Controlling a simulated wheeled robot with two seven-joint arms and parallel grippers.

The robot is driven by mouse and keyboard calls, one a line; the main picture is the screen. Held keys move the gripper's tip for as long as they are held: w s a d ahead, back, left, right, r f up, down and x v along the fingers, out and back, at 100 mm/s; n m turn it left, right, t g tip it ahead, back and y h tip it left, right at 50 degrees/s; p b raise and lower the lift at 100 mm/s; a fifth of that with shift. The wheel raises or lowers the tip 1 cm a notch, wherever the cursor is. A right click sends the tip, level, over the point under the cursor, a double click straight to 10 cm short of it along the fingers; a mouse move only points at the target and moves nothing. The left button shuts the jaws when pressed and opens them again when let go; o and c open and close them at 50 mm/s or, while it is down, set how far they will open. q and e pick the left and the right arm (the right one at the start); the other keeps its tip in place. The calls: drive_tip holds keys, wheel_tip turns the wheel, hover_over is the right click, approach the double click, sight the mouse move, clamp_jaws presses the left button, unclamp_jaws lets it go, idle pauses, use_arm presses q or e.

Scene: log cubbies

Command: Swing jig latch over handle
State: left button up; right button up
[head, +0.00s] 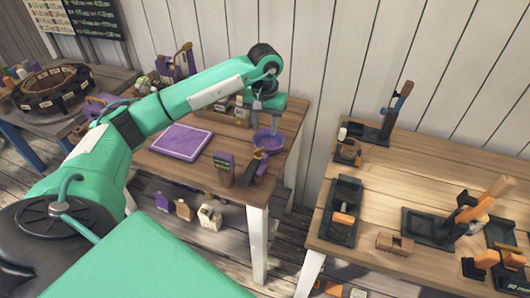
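On the right table, a dark jig (428,228) carries an upright, tilted wooden handle (487,197). A second dark jig (366,131) at the back has a tall dark and brown upright piece (396,108). A dark tray-like fixture (345,198) with an orange part (344,219) lies at the table's left. Which piece is the latch is too small to tell. My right gripper is out of view.
A brown block (394,243) and orange-topped pieces (487,259) lie near the right table's front. The middle table holds a purple tray (182,141) and small upright items (224,167). A gap separates the two tables.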

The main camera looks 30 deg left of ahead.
sight(265, 156)
use_arm(q)
wheel_tip(265, 156, down, 10)
drive_tip(key=p, duration=0.4)
drive_tip(key=shift+f, duration=1.05)
drive_tip(key=shift+c, duration=0.4)
clamp_jaws()
